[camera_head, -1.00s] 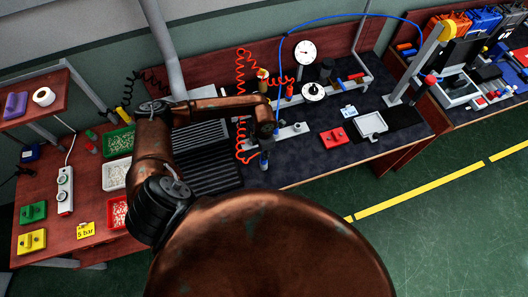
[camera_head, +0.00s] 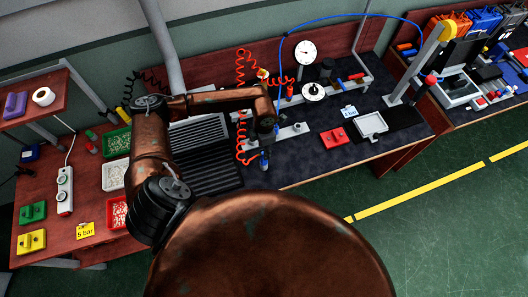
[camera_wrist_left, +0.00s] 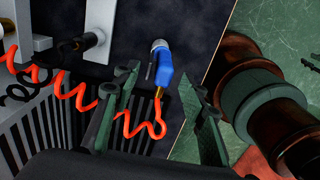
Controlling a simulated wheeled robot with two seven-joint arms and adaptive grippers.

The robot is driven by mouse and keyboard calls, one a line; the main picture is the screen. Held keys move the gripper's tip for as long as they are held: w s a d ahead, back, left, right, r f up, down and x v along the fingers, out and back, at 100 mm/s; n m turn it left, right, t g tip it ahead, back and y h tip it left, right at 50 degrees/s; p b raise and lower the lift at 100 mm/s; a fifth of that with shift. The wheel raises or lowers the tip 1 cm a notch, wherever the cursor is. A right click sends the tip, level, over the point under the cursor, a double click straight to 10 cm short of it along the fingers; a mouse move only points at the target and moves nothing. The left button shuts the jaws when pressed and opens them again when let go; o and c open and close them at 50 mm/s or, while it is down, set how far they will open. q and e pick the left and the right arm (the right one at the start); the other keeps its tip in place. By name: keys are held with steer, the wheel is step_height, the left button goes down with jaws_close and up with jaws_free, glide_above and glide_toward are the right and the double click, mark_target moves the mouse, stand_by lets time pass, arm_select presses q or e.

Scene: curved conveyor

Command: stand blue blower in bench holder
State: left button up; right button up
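The blue blower (camera_wrist_left: 164,68) has a pale metal end and a red coiled hose (camera_wrist_left: 125,122) at its lower end. It lies between and just beyond the fingertips of my left gripper (camera_wrist_left: 158,78), which is open. I see no finger touching it. In the head view, the blower (camera_head: 264,163) shows below my left wrist at the bench's front part, and the fingers there are hard to make out. A grey bracket (camera_wrist_left: 100,18) with a dark cylinder stands left of the blower; I cannot tell whether it is the bench holder. My right gripper is out of view.
Black ribbed trays (camera_head: 212,180) lie left of the blower. A red block (camera_head: 332,136) and a grey tray (camera_head: 371,125) lie to the right on the dark mat. The bench's front edge is close to the blower. Dials (camera_head: 313,91) stand behind.

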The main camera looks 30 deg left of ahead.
arm_select(q)
step_height(320, 180, up, 8)
steer(key=shift+s, duration=0.1)
stand_by(0.7)
